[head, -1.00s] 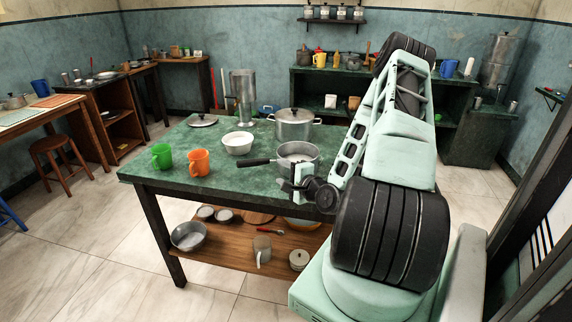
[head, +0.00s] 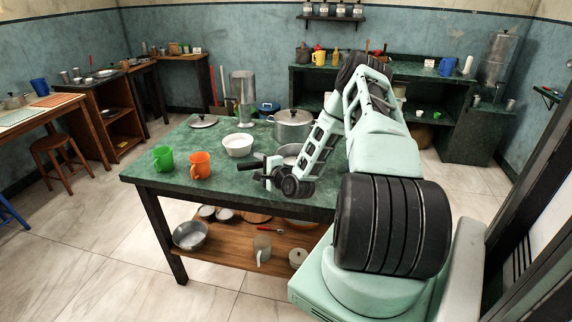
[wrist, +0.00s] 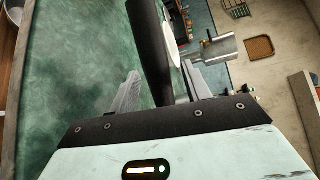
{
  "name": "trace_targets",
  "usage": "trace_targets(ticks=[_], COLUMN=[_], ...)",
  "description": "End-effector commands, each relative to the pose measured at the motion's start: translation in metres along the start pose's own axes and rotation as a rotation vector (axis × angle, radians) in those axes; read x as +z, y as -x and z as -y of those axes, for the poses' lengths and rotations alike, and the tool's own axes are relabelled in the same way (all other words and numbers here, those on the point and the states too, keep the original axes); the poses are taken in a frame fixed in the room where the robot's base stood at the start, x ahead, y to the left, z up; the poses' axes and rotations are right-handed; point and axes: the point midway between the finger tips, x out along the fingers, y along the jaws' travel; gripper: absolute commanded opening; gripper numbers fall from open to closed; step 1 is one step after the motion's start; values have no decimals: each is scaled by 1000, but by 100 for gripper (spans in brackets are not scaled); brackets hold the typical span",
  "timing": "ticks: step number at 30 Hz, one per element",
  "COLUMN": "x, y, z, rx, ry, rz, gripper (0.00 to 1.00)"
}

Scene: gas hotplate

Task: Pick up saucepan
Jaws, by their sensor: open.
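The saucepan (head: 290,151) is a grey metal pan with a long black handle, on the green table near its front right. My arm hides much of its body in the head view. Its black handle (head: 250,164) points left. My gripper (head: 268,170) is at the handle. In the wrist view the dark handle (wrist: 152,50) runs between the two grey fingers of my open gripper (wrist: 160,88), with a gap visible on the left side. Whether a finger touches the handle cannot be told.
A lidded pot (head: 292,127) stands just behind the saucepan. A white bowl (head: 238,145), an orange mug (head: 200,165) and a green mug (head: 163,158) stand to the left on the green table (head: 180,138). A tall metal container (head: 243,98) stands at the back.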

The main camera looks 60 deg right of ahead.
Motion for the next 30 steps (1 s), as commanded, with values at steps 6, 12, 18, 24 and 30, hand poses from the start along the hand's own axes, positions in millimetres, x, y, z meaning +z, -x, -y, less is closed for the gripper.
trace_targets(ticks=[6, 12, 18, 24, 30], x=[0, 0, 0, 0, 3], y=[-2, -2, -2, -2, 1], z=[0, 0, 1, 4, 19], rx=[0, 0, -4, -4, -5], ry=[-1, 0, 3, 3, 4], rz=[-1, 0, 0, 0, 1], gripper=[48, 0, 0, 0, 0])
